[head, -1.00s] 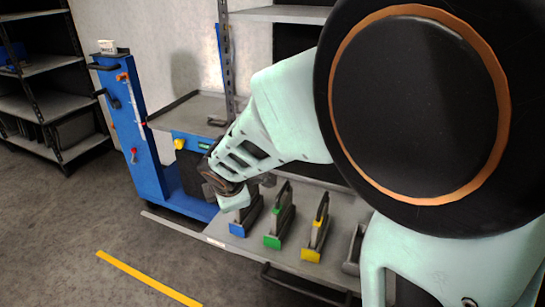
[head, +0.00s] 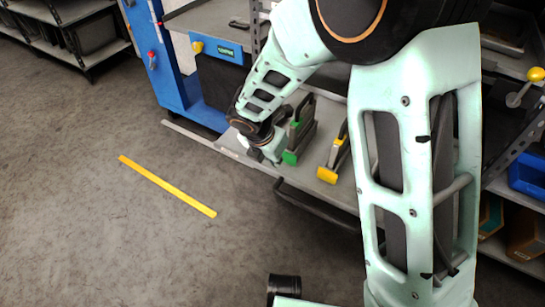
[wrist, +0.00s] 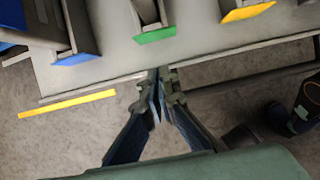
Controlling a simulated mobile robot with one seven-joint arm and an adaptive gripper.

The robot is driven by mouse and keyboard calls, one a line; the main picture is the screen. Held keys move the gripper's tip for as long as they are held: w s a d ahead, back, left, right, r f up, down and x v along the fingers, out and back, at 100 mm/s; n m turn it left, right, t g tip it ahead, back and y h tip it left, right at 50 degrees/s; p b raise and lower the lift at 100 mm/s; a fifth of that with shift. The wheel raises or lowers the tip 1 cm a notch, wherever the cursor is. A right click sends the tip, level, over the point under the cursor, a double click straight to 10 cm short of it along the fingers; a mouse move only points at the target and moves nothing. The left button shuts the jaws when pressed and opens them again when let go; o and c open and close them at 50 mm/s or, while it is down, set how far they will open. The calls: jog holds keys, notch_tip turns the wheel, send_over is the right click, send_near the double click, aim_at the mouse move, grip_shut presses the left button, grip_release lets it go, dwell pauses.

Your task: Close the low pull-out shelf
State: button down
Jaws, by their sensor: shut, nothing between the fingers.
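The low pull-out shelf (head: 245,158) is a grey tray pulled out toward me, with a dark bar handle (head: 315,207) along its front. Dies with green (head: 290,157) and yellow (head: 327,175) ends stand on it. In the wrist view, the shelf's bare deck (wrist: 105,55) also carries a blue-ended die (wrist: 76,59). My gripper (wrist: 158,80) is shut and empty, its fingertips at the shelf's front edge beside the handle's left end. I cannot tell whether they touch. In the head view, my gripper (head: 275,155) is by the front edge, and my arm hides part of the shelf.
A blue cart (head: 170,65) stands behind left of the shelf. Dark racks (head: 75,30) are at the far left. A blue bin (head: 527,175) is on a rack at right. The floor in front is clear, with a yellow line (head: 167,186) on it.

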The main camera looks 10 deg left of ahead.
aim_at(287, 157)
jog(key=w, duration=0.1)
jog(key=w+d, duration=0.1)
jog(key=w+f, duration=0.1)
jog(key=w, duration=0.1)
jog(key=shift+d+f+b, duration=0.1)
jog(key=shift+d+b, duration=0.1)
jog(key=shift+b, duration=0.1)
jog(key=shift+w, duration=0.15)
jog(key=shift+w+d, duration=0.15)
